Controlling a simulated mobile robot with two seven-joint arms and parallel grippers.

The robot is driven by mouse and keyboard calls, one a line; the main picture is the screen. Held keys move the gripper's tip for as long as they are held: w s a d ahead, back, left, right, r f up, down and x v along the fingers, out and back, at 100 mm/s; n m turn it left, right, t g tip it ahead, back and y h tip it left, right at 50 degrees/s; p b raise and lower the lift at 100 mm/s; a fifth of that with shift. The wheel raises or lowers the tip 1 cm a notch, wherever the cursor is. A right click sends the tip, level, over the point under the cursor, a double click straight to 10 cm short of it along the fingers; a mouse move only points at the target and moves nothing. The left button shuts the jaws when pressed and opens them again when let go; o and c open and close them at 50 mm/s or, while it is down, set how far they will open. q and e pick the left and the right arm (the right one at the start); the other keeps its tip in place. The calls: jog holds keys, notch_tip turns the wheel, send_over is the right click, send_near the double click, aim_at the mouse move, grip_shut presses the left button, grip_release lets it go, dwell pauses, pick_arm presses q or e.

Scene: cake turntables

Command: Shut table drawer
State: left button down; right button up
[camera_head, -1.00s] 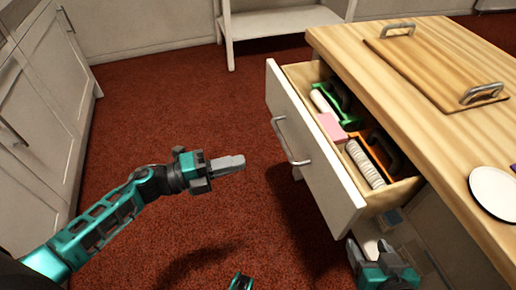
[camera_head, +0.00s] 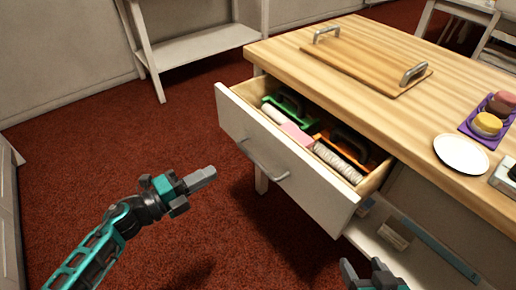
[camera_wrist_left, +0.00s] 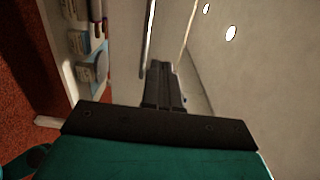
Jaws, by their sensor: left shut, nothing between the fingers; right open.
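The table drawer (camera_head: 285,160) stands pulled out from the wooden table, its white front facing me with a metal bar handle (camera_head: 262,160). Inside lie a green-framed tool, a pink block, an orange-framed tool and pale rolls. My left gripper (camera_head: 208,176) is shut and empty, in front of the drawer and left of the handle, apart from it in the head view. In the left wrist view, its closed fingers (camera_wrist_left: 164,88) point toward a pale panel. My right gripper (camera_head: 362,272) is open at the bottom edge, below the drawer's right end; its lower part is cut off.
The wooden tabletop (camera_head: 360,110) holds a board (camera_head: 365,62) with two handles, a white plate (camera_head: 461,153) and a purple tray (camera_head: 470,128) with cakes. A low shelf (camera_head: 400,250) is under the table. Red carpet to the left is clear.

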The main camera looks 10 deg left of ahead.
aim_at(264, 144)
pick_arm(q)
jog(key=b+x, duration=0.1)
jog(key=x, duration=1.2)
jog(key=shift+b, duration=0.35)
jog(key=shift+w+d, duration=0.3)
jog(key=shift+w, duration=0.05)
pick_arm(e)
jog(key=shift+w+f, duration=0.1)
jog(key=shift+f, duration=0.6)
